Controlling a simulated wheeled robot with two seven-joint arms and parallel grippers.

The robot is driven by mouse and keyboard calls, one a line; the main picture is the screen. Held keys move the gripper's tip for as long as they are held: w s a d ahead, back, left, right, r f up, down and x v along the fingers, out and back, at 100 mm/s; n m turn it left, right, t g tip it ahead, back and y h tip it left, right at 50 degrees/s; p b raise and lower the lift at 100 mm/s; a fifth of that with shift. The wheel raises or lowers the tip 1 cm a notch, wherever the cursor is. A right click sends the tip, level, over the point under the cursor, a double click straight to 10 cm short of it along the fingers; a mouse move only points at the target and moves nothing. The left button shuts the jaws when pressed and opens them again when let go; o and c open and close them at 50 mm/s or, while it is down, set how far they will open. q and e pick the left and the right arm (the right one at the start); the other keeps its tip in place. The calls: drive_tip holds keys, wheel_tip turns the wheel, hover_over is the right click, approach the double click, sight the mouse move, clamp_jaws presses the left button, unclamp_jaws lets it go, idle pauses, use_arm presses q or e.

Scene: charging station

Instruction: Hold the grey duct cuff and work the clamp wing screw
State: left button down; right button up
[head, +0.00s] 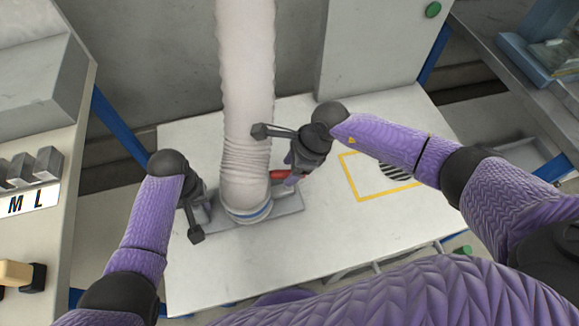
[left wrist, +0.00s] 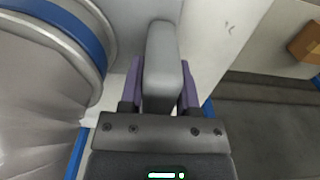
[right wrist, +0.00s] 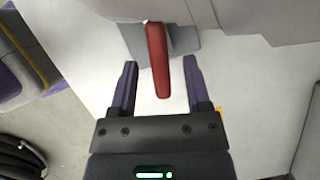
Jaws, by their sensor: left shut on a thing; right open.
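The pale ribbed duct (head: 245,110) comes down to the table and ends in a cuff with a blue band (head: 250,216), which also shows in the left wrist view (left wrist: 75,22). My left gripper (head: 206,208) is at the left of the cuff, its purple fingers shut on the sides of a grey tab (left wrist: 163,65). The red wing screw (head: 278,174) is at the right of the duct. My right gripper (right wrist: 160,65) is open, and the red wing screw (right wrist: 158,65) stands between its fingers with a gap on both sides. The tab's root is partly hidden.
The duct stands over a grey base plate (head: 289,203) on the white table (head: 330,235). A yellow square (head: 347,160) with a striped disc (head: 397,172) is marked at the right. A shelf with grey blocks (head: 46,164) is at the left. The table's front is clear.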

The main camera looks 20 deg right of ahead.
drive_tip(key=shift+a+f, duration=0.15)
drive_tip(key=shift+f, duration=0.25)
clamp_jaws()
